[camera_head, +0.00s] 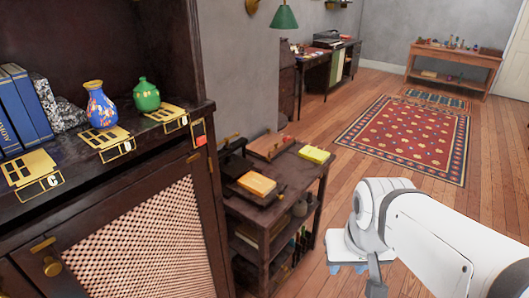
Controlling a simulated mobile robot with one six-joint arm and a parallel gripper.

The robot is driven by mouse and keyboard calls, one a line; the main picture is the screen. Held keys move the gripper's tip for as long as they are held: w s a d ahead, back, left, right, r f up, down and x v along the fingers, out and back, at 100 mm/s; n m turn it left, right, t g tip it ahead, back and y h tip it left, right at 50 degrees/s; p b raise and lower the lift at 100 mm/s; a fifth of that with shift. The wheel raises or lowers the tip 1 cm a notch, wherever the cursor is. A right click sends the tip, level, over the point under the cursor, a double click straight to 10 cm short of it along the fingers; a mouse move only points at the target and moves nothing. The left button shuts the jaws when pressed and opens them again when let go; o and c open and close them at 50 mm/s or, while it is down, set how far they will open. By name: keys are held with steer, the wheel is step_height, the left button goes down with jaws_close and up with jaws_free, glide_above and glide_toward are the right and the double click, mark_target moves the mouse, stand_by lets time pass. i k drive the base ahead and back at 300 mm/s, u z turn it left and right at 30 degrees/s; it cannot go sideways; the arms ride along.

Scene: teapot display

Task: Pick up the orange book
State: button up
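The orange book (257,184) lies flat on a dark tray or box on top of the small dark wooden shelf unit (296,178), left of the picture's middle. Its upper face is clear to see. My white arm comes in from the lower right. My gripper (348,267) is at the arm's end, to the right of the shelf unit, lower in the picture than the book and apart from it. Only small blue tips show beneath the white housing, so its opening cannot be made out. Nothing is seen held in it.
A yellow book or pad (315,154) lies on the same top, right of the orange book. A tall dark cabinet (207,210) stands close on the left, bearing a blue vase (100,106), a green vase (146,95) and blue books (24,108). Open floor and a red rug (408,135) lie beyond.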

mark_target(257, 183)
steer(key=i, duration=0.85)
steer(key=u, duration=0.05)
